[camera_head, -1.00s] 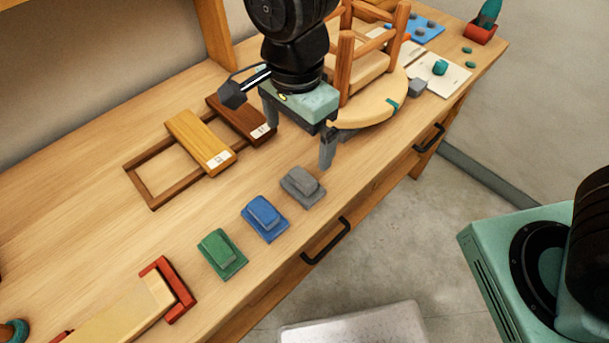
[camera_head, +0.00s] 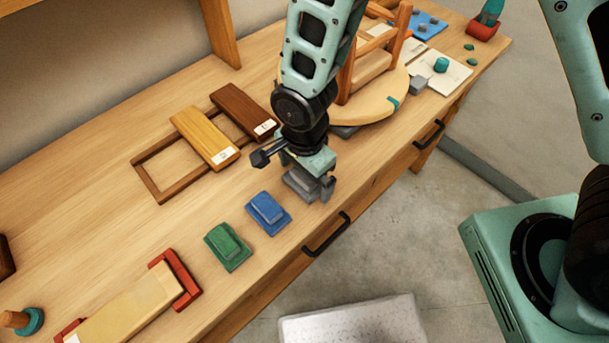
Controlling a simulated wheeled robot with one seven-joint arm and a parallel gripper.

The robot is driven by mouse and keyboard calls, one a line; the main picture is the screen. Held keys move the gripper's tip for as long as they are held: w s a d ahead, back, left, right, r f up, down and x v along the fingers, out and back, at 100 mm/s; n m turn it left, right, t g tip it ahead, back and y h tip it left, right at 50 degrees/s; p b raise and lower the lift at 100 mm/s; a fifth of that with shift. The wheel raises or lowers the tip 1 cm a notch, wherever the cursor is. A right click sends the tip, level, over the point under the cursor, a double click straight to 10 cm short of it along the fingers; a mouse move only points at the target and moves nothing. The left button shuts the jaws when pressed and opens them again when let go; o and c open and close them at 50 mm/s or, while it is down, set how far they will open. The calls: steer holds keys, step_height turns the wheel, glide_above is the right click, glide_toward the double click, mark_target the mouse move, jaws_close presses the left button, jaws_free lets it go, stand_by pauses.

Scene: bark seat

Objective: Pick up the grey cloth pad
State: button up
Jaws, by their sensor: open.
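The grey cloth pad (camera_head: 299,188) lies on the wooden table near its front edge, to the right of the blue pad. It is partly hidden under my gripper (camera_head: 306,184). My gripper is open and points down over the grey pad, with one finger at the pad's right side. The other finger is mostly hidden, and I cannot tell whether either finger touches the pad.
A blue pad (camera_head: 266,214) and a green pad (camera_head: 227,247) lie to the left along the front edge. Behind are yellow (camera_head: 204,138) and dark brown (camera_head: 243,111) boards on a wooden frame. An upturned stool (camera_head: 362,106) stands close to the right of my arm.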

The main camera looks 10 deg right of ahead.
steer(key=shift+f, duration=0.45)
steer(key=c, duration=1)
steer(key=shift+c, duration=0.2)
step_height(320, 180, up, 10)
steer(key=shift+r+b, duration=0.1)
steer(key=shift+b, duration=0.6)
